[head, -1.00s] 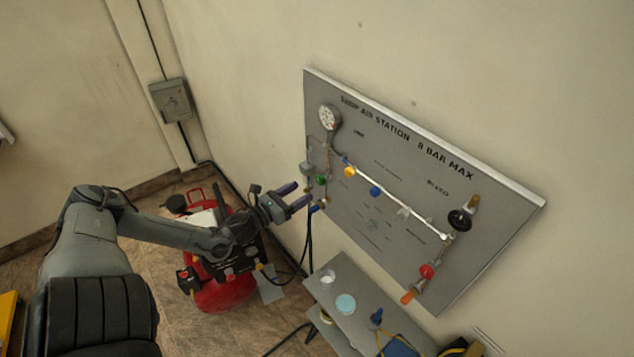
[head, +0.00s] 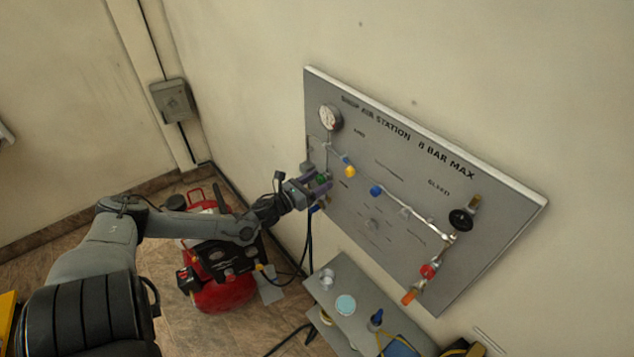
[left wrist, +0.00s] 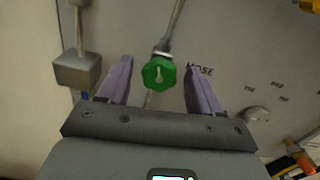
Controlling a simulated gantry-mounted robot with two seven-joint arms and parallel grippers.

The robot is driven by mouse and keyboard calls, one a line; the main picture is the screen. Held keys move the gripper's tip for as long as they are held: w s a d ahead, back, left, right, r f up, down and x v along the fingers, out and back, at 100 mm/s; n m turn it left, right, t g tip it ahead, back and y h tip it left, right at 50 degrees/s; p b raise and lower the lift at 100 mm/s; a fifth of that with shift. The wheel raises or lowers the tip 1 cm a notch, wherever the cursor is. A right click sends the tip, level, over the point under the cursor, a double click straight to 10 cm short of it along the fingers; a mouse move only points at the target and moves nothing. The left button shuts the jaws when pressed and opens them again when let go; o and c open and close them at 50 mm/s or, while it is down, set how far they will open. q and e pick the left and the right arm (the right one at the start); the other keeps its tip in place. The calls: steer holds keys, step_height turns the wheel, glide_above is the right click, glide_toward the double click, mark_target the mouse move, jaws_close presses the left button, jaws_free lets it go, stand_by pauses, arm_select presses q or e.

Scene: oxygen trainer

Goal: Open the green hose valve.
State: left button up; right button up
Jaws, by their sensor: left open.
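The green hose valve (left wrist: 158,74) is a green knob with a pale pointer mark, on a thin pipe on the grey panel beside the lettering HOSE. It also shows small in the head view (head: 321,179). My left gripper (left wrist: 158,80) is open, with one purple-grey finger on each side of the green knob; gaps show between the knob and both fingers. In the head view my left gripper (head: 318,184) is at the panel's left edge and partly covers the knob's surroundings. My right gripper is not in view.
The grey panel (head: 400,165) also carries a gauge (head: 330,117), a yellow knob (head: 349,171), a blue knob (head: 376,191), a black handwheel (head: 460,219) and a red knob (head: 428,271). A grey box (left wrist: 78,70) is left of the green valve. A red compressor (head: 225,292) stands below.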

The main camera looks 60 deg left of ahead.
arm_select(q)
steer(key=c, duration=1.1)
steer(key=shift+o, duration=0.2)
